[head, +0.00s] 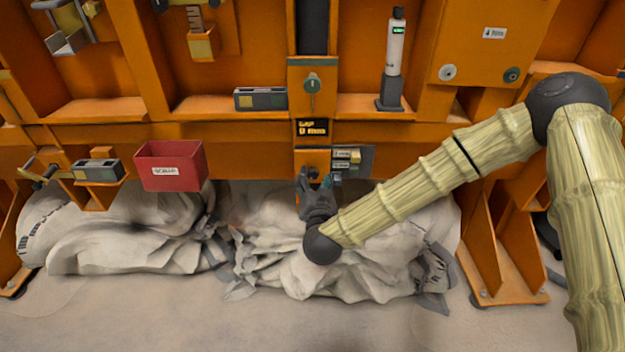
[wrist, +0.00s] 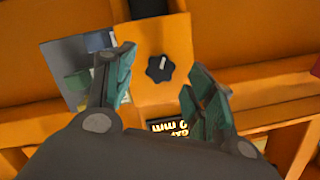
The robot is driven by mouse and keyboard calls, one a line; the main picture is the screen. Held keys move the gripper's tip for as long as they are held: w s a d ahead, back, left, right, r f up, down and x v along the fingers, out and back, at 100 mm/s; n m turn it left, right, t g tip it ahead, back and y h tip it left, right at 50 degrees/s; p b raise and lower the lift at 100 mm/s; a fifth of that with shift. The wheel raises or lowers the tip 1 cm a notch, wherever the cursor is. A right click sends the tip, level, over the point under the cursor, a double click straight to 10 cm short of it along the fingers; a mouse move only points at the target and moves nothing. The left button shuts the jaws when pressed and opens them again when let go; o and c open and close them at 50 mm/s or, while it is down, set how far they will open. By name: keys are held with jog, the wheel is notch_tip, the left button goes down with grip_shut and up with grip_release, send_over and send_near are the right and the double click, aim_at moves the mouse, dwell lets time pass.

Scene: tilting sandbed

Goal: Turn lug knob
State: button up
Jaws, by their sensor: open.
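The lug knob (wrist: 160,68) is small, black and lobed, with a pale pointer mark, on an orange plate. It lies in the gap between my fingers in the wrist view, beyond the tips. In the head view the knob (head: 313,171) shows small and dark at the low middle of the orange frame. My gripper (head: 316,178) is in front of and just below it there, partly covering that area. In the wrist view my gripper (wrist: 160,78) is open, with greenish pads on both sides and nothing between them. I cannot tell whether a finger touches the plate.
A grey panel with small labelled blocks (head: 348,160) sits just right of the knob. A red bin (head: 170,165) hangs left. Pale sacks (head: 270,255) lie below my gripper.

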jog(key=shift+w+a, duration=0.1)
jog(key=shift+w, duration=1.1)
jog(key=c, duration=1.1)
